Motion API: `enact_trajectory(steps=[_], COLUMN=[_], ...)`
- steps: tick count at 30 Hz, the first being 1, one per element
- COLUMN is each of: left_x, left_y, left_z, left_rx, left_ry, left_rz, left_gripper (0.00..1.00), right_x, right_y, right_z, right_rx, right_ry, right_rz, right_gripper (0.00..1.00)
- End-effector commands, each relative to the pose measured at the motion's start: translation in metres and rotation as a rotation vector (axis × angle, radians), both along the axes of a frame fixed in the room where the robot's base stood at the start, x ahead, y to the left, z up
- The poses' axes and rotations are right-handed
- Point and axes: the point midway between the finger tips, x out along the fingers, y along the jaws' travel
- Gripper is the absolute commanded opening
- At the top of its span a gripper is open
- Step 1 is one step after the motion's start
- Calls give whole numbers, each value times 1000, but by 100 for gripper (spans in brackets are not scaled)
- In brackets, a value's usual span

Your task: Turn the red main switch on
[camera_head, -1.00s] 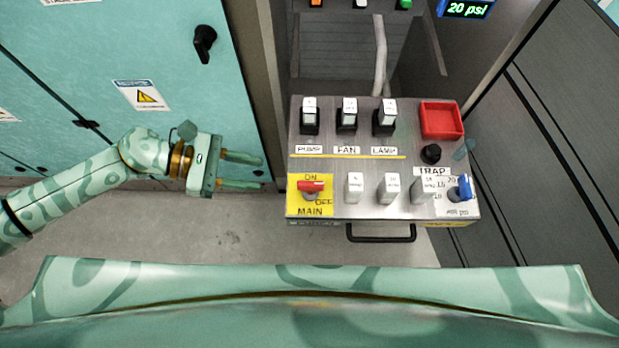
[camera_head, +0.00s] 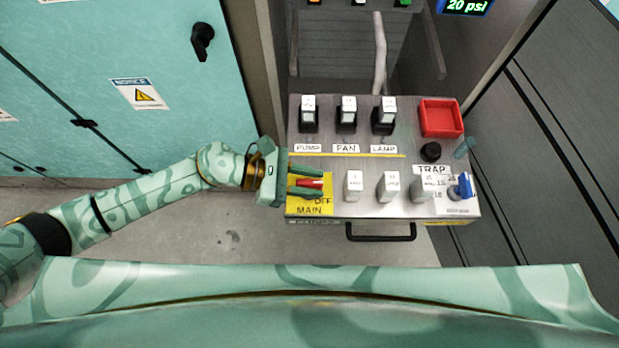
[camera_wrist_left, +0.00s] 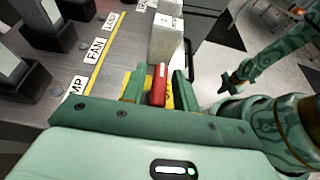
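The red main switch (camera_head: 313,184) sits on a yellow plate (camera_head: 296,208) marked MAIN at the near left corner of the grey panel. In the head view its handle lies crosswise; OFF shows below right of it, and the ON mark is hidden by my gripper. My left gripper (camera_head: 308,181) is open, with one finger on the far side and one on the near side of the handle. In the left wrist view the red handle (camera_wrist_left: 158,84) stands between the two fingers (camera_wrist_left: 160,88), with narrow gaps. My right gripper (camera_wrist_left: 232,82) shows small there; its opening is unclear.
White-topped switches labelled PUMP (camera_head: 308,112), FAN (camera_head: 347,112) and LAMP (camera_head: 384,113) stand along the far row. Several white blocks (camera_head: 353,186) stand right of the main switch. A red tray (camera_head: 440,118), black knob (camera_head: 431,151) and blue valve (camera_head: 461,187) are further right.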

Motion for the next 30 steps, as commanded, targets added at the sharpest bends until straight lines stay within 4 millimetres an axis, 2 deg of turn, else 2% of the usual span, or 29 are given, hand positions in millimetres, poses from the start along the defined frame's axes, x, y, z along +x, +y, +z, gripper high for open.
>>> enact_trajectory(steps=[1,3,11,16,23,30], left_x=[0,0,0,-1,-2,-2], left_y=[0,0,0,0,0,0], left_z=[0,0,1,2,5,6], left_rx=[0,0,0,1,0,0], left_ry=[0,0,0,2,1,2], left_rz=[0,0,10,58,208,432], left_gripper=[14,0,0,0,0,0], right_x=[0,0,1,4,12,21], right_y=[-1,-1,-2,-2,-2,-1], right_z=[0,0,2,10,31,59], right_rx=[-1,-2,-2,-2,-2,-2], right_ry=[0,-1,-2,-9,-28,-50], right_rz=[1,1,2,1,2,1], right_gripper=[0,0,0,0,0,0])
